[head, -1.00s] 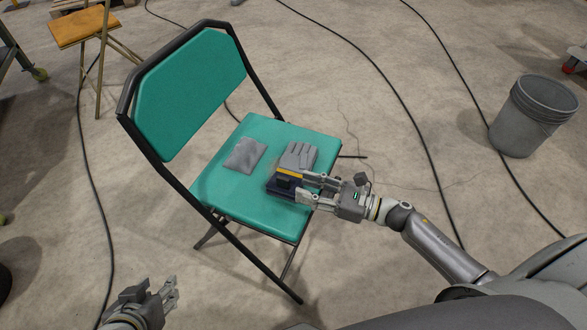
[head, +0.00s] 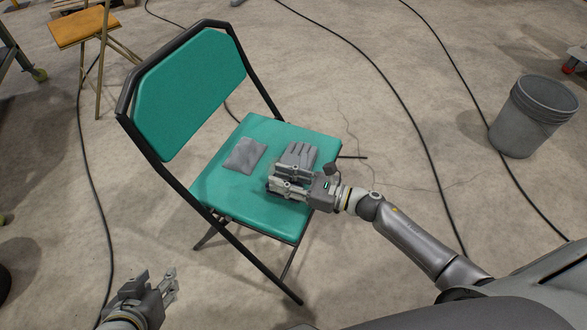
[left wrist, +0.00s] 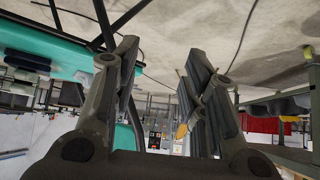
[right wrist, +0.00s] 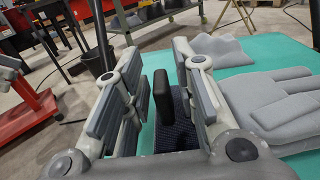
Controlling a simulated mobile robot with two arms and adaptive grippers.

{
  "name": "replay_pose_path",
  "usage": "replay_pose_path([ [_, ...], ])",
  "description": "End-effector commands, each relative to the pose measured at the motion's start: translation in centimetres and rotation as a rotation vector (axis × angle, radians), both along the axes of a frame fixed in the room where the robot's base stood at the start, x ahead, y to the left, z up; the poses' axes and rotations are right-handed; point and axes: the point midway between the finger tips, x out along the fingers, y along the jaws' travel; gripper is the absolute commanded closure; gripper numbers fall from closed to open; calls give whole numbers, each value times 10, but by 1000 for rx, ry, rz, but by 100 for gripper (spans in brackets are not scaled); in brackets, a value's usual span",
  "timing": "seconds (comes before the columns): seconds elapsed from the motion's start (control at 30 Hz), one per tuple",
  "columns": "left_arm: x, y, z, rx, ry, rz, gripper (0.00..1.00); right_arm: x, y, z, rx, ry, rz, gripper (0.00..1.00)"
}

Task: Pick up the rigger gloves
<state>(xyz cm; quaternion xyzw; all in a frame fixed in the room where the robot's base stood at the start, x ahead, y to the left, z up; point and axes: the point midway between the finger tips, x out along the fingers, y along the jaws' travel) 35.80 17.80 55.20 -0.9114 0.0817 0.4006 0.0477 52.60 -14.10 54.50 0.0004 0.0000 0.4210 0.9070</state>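The grey rigger gloves (head: 300,155) lie on the green seat (head: 232,190) of a folding chair, fingers toward the back right. Their grey fingers show at the right of the right wrist view (right wrist: 285,105). My right gripper (head: 272,184) is at the cuff end, which it mostly hides in the head view. In the right wrist view its fingers are apart, with a dark blue and black cuff part (right wrist: 165,105) between them. I cannot tell whether they touch it. My left gripper (head: 160,278) is open and empty, low at the left, away from the chair; its spread fingers show in the left wrist view.
A crumpled grey cloth (head: 245,154) lies on the seat beside the gloves. The chair's green backrest (head: 190,92) rises at the left. A grey bucket (head: 532,115) stands on the floor at the right. Black cables cross the floor.

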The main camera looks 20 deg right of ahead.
Motion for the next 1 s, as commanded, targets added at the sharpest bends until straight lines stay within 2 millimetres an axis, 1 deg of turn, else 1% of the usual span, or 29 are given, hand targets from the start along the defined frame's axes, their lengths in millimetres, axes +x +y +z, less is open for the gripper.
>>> replay_pose_path([
  [0.03, 0, 0, 0, 0, 0, 0, 60, 0, 0, 0, 0, 0, 0, 85],
  [0.13, 0, 0, 0, 0, 0, 0, 60, 0, 0, 0, 0, 0, 0, 98],
  [0.17, 0, 0, 0, 0, 0, 0, 60, 0, 0, 0, 0, 0, 0, 100],
  [0.57, 0, 0, 0, 0, 0, 0, 60, 0, 0, 1, 0, -1, 0, 100],
  [0.73, -3, 1, -1, 4, 20, 0, 60, 0, 0, 5, -1, -2, 1, 100],
  [0.87, -16, 6, -7, 21, 92, 8, 60, 0, -1, 13, -1, -2, 1, 100],
  [1.0, -38, 13, -16, 43, 198, 16, 60, 0, -1, 27, -1, -3, 0, 100],
])
